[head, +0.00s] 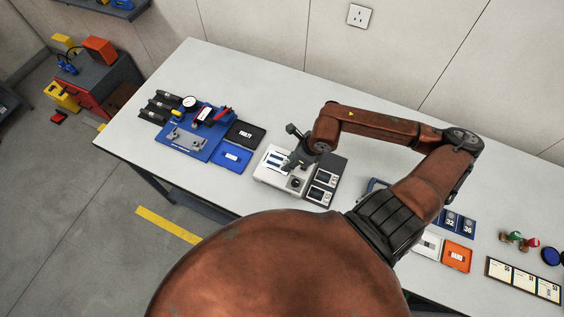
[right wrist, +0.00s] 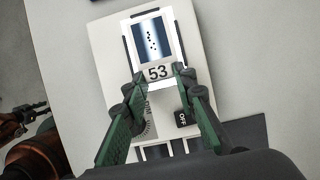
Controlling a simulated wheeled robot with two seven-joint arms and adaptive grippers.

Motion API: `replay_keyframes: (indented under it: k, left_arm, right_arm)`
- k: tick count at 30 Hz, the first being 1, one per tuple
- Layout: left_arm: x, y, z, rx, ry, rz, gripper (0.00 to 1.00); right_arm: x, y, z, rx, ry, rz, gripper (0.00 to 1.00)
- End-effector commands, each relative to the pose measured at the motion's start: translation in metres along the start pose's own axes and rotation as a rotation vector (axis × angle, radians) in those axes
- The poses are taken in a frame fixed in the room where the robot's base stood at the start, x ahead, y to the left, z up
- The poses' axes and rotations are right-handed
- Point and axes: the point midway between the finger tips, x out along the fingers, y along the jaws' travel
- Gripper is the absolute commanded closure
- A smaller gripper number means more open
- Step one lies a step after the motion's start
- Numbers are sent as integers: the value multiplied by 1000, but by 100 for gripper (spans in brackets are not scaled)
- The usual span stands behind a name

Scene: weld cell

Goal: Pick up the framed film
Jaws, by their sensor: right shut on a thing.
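The framed film (right wrist: 153,38) has a white frame, a blue picture with black dots and a "53" label. In the right wrist view it lies over the white viewer (right wrist: 195,50), which has a switch marked "OFF". My right gripper (right wrist: 158,76) is shut on the film's frame at its "53" end, one finger on each side. I cannot tell whether the film touches the viewer. In the head view my right gripper (head: 293,160) is over the viewer, partly covering it.
A dark board (head: 323,183) with framed films adjoins the viewer. To the left are a blue fixture (head: 188,150), a black "FAULTY" tray (head: 244,134) and a blue tray (head: 230,157). An orange tray (head: 457,256) is at right.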

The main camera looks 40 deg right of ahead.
Motion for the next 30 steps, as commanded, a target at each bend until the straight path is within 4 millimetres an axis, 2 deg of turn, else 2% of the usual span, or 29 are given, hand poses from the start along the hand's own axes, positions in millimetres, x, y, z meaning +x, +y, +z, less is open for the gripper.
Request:
replay_keyframes:
  k: [6, 11, 15, 24, 30]
  left_arm:
    - [0, 0, -6, 1, 8, 0, 61]
    - [2, 0, -7, 1, 9, 0, 61]
    - [6, 0, -6, 1, 8, 0, 61]
    - [2, 0, -6, 1, 8, 0, 61]
    - [0, 0, -6, 1, 8, 0, 61]
  right_arm:
    - [-2, 0, 1, 0, 0, -1, 94]
    - [-12, 0, 5, -1, 0, -1, 94]
    - [-30, -1, 13, -4, -1, -3, 94]
    - [-86, 30, 4, -3, 1, -1, 94]
    - [-109, 51, -7, -1, 3, 1, 94]
